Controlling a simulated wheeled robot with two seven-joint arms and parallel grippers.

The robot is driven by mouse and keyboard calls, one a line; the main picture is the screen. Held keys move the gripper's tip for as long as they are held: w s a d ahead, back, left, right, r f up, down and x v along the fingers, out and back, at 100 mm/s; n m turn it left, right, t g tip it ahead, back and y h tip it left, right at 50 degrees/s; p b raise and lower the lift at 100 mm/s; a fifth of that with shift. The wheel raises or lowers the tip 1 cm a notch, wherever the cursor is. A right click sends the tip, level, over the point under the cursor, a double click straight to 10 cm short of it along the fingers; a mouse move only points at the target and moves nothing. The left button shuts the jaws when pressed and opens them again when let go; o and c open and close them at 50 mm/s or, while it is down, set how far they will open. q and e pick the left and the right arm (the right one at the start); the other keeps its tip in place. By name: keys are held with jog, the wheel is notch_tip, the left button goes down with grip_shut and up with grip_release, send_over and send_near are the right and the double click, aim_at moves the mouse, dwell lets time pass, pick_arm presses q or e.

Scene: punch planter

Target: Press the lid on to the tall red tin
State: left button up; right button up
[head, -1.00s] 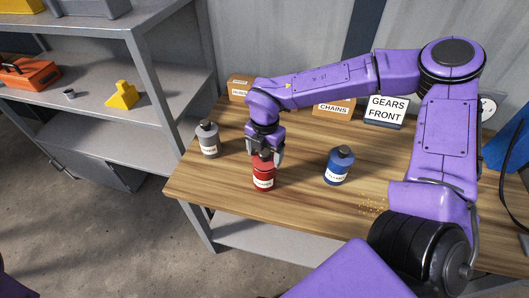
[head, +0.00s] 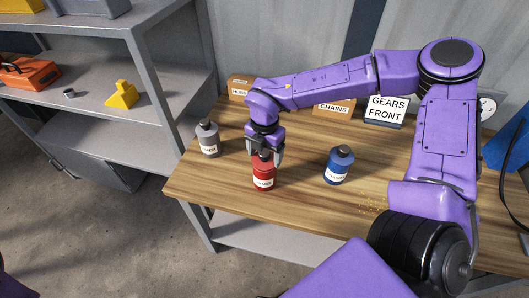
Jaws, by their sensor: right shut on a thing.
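The tall red tin (head: 264,176) stands upright on the wooden bench near its front edge, with a white label on its front. My right gripper (head: 265,158) points down at the tin's top, its fingers either side of it. I cannot tell whether the lid is fully seated. My left gripper is out of view.
Grey shelving (head: 150,140) stands at the left.

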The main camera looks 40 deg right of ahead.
dwell(0.4)
jog(key=o, duration=1)
jog(key=shift+c, duration=0.2)
jog(key=shift+r+p, duration=2.95)
jog(key=shift+r, duration=0.55)
grip_shut()
jog(key=shift+f, duration=0.15)
